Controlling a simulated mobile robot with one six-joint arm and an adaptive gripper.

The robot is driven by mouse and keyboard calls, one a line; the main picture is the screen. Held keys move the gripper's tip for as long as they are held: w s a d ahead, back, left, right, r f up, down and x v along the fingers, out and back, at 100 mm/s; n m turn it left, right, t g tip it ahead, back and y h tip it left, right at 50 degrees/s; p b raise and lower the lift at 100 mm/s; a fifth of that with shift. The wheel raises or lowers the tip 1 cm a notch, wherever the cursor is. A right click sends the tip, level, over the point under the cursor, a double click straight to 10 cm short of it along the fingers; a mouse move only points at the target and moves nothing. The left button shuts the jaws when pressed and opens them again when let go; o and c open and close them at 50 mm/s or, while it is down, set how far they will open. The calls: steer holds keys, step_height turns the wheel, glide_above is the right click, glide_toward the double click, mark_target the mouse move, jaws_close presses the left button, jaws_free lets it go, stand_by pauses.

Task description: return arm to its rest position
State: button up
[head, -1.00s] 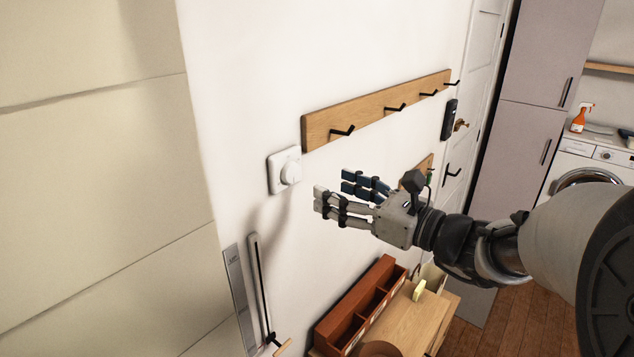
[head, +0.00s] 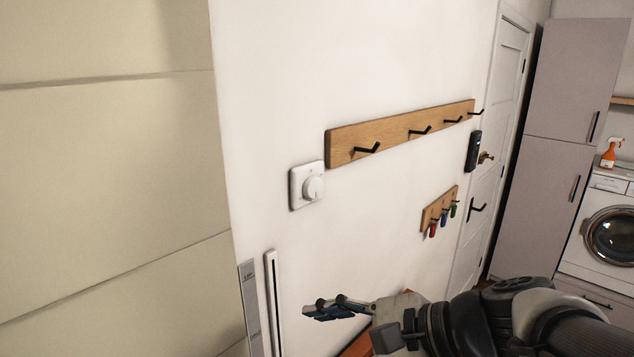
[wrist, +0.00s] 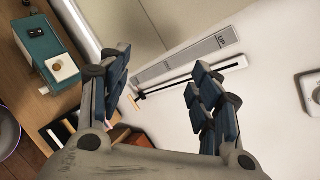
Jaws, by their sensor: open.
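My gripper (head: 335,308) is low in the head view, in front of the white wall and below the dial switch. In the wrist view my gripper (wrist: 160,90) shows its two blue-padded finger sets spread apart with nothing between them. My arm comes in from the lower right of the head view. The white dial switch (head: 308,186) is on the wall above and left of the gripper, apart from it.
A wooden hook rail (head: 400,133) and a small key rack (head: 438,210) are on the wall. A slider track (head: 272,303) is left of the gripper. A teal box (wrist: 48,52) stands on a wooden surface. A washing machine (head: 608,238) stands far right.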

steer(key=s+d+f+n+g+h+b, duration=0.1)
steer(key=s+d+f+n+h+b, duration=0.15)
steer(key=s+f+n, duration=0.35)
steer(key=s+d+f+n+g+h+b, duration=0.1)
steer(key=s+d+f+n+h+b, duration=0.2)
steer(key=f, duration=0.5)
steer(key=s+d+f+n+t+h+b, duration=0.1)
steer(key=s+d+f+n+h+b, duration=0.2)
steer(key=d+n, duration=0.4)
steer(key=shift+s+f+t+h+b, duration=0.3)
steer(key=shift+f+h+b, duration=0.6)
steer(key=shift+h, duration=0.25)
